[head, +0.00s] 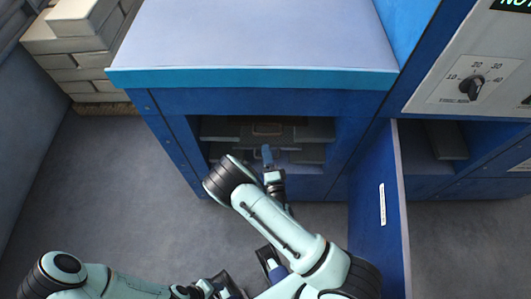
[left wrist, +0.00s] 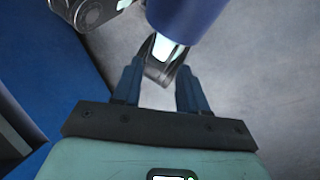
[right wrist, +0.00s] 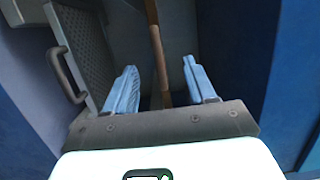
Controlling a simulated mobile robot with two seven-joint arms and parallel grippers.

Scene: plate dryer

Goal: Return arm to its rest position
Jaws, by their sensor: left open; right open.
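My right arm (head: 285,232) reaches forward to the opening of the blue cabinet. My right gripper (head: 267,155) is at that opening, in front of the dark drawers or trays inside. In the right wrist view the right gripper (right wrist: 163,82) is open, its two blue fingers apart, with nothing held. My left arm (head: 120,284) lies low at the bottom left of the head view. In the left wrist view the left gripper (left wrist: 158,68) is open and empty above the grey floor, with parts of my own body close beyond its fingertips.
The blue cabinet's pale top (head: 255,35) overhangs the opening. An open blue door (head: 378,215) stands just right of my right arm. A grey mesh tray with a handle (right wrist: 58,75) and a brown bar (right wrist: 158,50) show in the right wrist view. Floor at left is clear.

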